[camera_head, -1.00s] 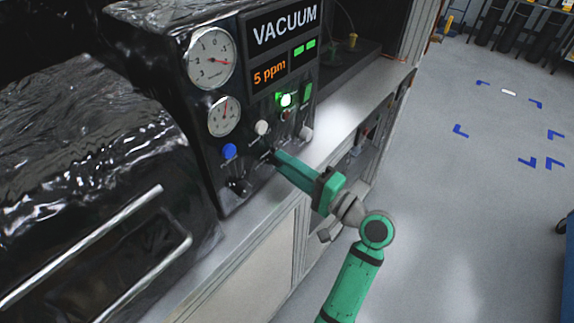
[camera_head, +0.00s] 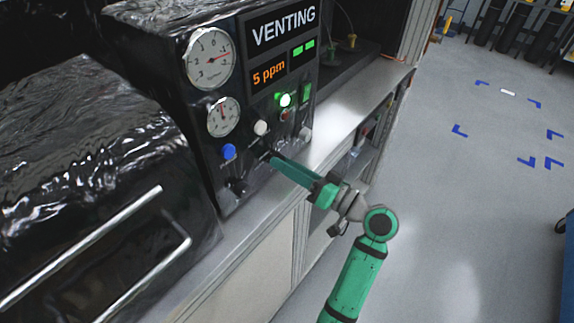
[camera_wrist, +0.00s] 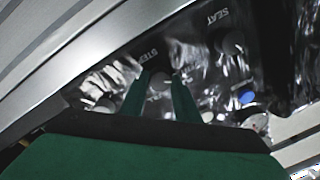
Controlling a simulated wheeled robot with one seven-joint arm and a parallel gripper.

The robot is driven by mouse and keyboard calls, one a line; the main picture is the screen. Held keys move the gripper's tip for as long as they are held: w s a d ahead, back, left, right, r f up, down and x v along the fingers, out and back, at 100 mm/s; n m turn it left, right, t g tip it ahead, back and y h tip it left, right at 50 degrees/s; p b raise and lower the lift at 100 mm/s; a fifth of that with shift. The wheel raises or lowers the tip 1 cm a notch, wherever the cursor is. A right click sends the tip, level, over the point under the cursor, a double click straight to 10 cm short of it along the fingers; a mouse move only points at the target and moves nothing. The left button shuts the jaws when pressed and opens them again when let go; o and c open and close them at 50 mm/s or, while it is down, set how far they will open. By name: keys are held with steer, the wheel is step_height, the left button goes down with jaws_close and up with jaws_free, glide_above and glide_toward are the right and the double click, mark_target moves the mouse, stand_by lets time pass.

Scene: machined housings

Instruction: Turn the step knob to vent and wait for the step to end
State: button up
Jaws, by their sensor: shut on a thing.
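The black control panel (camera_head: 250,182) carries a display (camera_head: 284,26) that reads VENTING. The step knob (camera_wrist: 160,79) shows between my two fingers in the wrist view, beside the STEP label (camera_wrist: 150,54). My gripper (camera_wrist: 160,84) is shut on the knob. In the head view my gripper (camera_head: 268,157) reaches the panel's lower part from the right and hides the knob there. A second readout (camera_head: 268,74) shows 5 ppm in orange. A green lamp (camera_head: 285,100) is lit.
A large gauge (camera_head: 209,57) and a small gauge (camera_head: 223,117) sit on the panel's left. A blue knob (camera_head: 229,151), a white knob (camera_head: 261,128) and a SEAT label (camera_wrist: 222,18) are near. A chamber with metal handles (camera_head: 90,250) stands left. Floor on the right is open.

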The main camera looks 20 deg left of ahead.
steer(key=shift+n, duration=0.6)
steer(key=o, duration=1)
steer(key=shift+o, duration=0.2)
steer(key=shift+d, duration=0.15)
steer(key=v, duration=1)
steer(key=shift+s+d, duration=0.2)
steer(key=shift+d, duration=0.05)
